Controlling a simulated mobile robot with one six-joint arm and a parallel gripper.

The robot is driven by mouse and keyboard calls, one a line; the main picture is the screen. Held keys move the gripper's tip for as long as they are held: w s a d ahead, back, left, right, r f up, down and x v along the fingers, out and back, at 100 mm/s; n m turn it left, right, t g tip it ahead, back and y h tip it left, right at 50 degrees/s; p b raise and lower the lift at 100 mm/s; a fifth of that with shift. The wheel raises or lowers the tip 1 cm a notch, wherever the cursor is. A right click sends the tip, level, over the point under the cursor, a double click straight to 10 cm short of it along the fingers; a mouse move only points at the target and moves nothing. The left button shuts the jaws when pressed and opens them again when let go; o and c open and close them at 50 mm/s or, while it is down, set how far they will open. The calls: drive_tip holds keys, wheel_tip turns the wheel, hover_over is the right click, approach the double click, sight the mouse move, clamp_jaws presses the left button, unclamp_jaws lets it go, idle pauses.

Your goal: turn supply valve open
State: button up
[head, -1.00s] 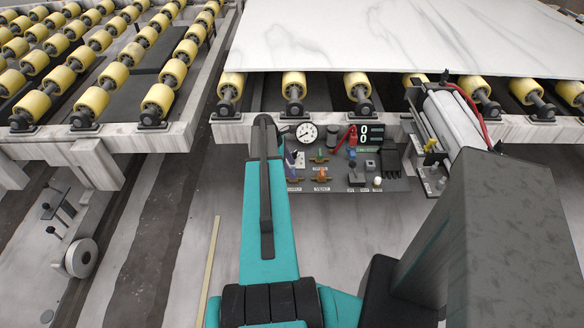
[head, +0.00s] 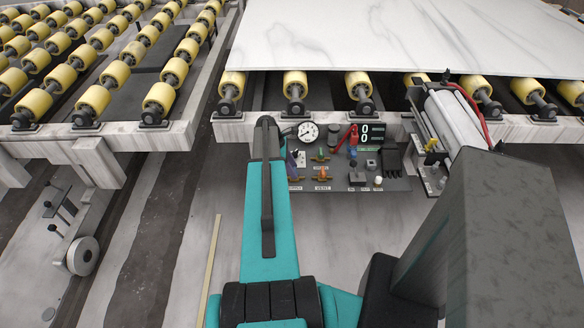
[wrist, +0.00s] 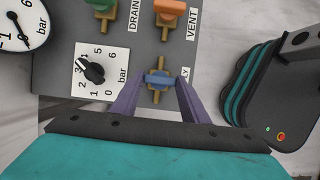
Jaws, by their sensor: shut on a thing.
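The supply valve has a small blue handle (wrist: 158,80) on a brass body, in the middle of the wrist view. Its label is partly hidden, with only "LY" readable. The two purple fingers of my gripper (wrist: 158,84) are shut on the blue handle, one on each side. The handle lies across the brass body in the wrist view. In the head view, my gripper (head: 292,162) is at the left part of the control panel (head: 398,184), and my arm hides much of it. The blue handle cannot be made out there.
The vent valve's orange handle (wrist: 170,6) and the drain valve's green handle (wrist: 100,4) are close above. A black selector knob (wrist: 92,70) and a pressure gauge (wrist: 22,22) are to the left. Yellow rollers (head: 294,84) and a white slab (head: 400,36) stand above the panel.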

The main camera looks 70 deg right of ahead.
drive_tip(key=shift+w+d, duration=0.1)
drive_tip(key=shift+d, duration=0.05)
drive_tip(key=m, duration=0.1)
drive_tip(key=m+y, duration=0.1)
drive_tip(key=m, duration=0.2)
drive_tip(key=shift+d+y, duration=0.25)
drive_tip(key=shift+y, duration=0.05)
drive_tip(key=m+y, duration=0.1)
drive_tip(key=m, duration=0.3)
drive_tip(key=shift+d+m+y, duration=0.1)
drive_tip(key=shift+m+y, duration=0.3)
drive_tip(key=m, duration=0.2)
drive_tip(key=m+t+y, duration=0.1)
drive_tip(key=m, duration=0.1)
drive_tip(key=shift+s+m, duration=0.2)
drive_tip(key=shift+m, duration=0.1)
drive_tip(key=shift+m+t+y+b, duration=0.25)
drive_tip(key=shift+m+t+y, duration=0.2)
drive_tip(key=shift+m, duration=0.7)
drive_tip(key=shift+m+t+y+b, duration=0.2)
drive_tip(key=shift+m+t+y, duration=0.2)
drive_tip(key=shift+m, duration=0.75)
drive_tip(key=o, duration=1.1)
drive_tip(key=shift+c, duration=0.2)
